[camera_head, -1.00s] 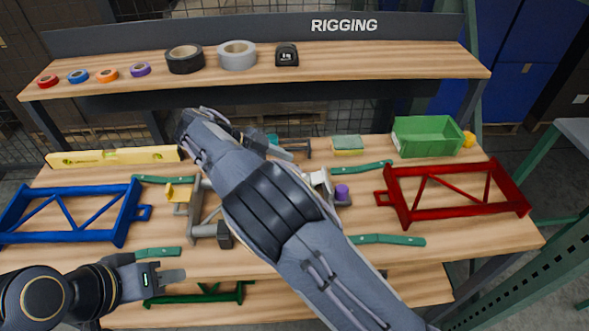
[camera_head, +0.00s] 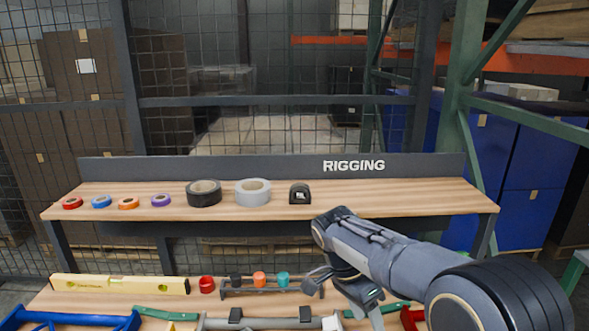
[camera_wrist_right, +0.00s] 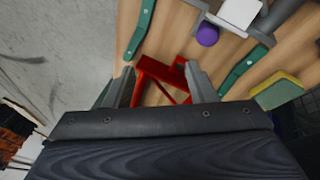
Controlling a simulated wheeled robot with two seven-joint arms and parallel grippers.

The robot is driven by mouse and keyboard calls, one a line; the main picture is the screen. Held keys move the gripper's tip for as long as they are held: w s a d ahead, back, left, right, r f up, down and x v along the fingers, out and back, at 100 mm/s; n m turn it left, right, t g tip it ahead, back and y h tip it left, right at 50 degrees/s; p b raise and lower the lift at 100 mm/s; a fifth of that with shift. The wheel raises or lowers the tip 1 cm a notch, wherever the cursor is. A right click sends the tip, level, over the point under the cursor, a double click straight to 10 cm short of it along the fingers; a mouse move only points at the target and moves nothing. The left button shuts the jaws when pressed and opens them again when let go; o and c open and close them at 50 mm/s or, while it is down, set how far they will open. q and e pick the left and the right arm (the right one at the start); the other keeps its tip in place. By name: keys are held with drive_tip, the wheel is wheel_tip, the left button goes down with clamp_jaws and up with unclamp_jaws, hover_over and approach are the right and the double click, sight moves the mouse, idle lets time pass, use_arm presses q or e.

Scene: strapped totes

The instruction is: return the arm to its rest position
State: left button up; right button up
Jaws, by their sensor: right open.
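My right arm comes in from the right in the head view, bent over the bench (camera_head: 110,299). My right gripper (camera_head: 368,300) points down above the bench's right half, partly cut off by the lower picture edge. My left gripper is out of view.
A shelf (camera_head: 130,222) marked RIGGING holds tape rolls (camera_head: 253,191) and a black tape measure (camera_head: 299,194). A yellow level (camera_head: 120,284) and a rack with coloured pieces (camera_head: 270,290) lie on the bench. Green straps (camera_wrist_right: 245,68) and a purple knob (camera_wrist_right: 207,35) are near the right gripper.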

drive_tip(key=s+d+n+t+y, duration=0.3)
drive_tip(key=s+n+t+y, duration=0.1)
drive_tip(key=s, duration=0.7)
drive_tip(key=s+d+n+t+y, duration=0.3)
drive_tip(key=s+n, duration=0.4)
drive_tip(key=s, duration=0.5)
drive_tip(key=shift+s+r+t+y, duration=0.15)
drive_tip(key=shift+s+t+y, duration=0.1)
drive_tip(key=shift+t+y, duration=0.2)
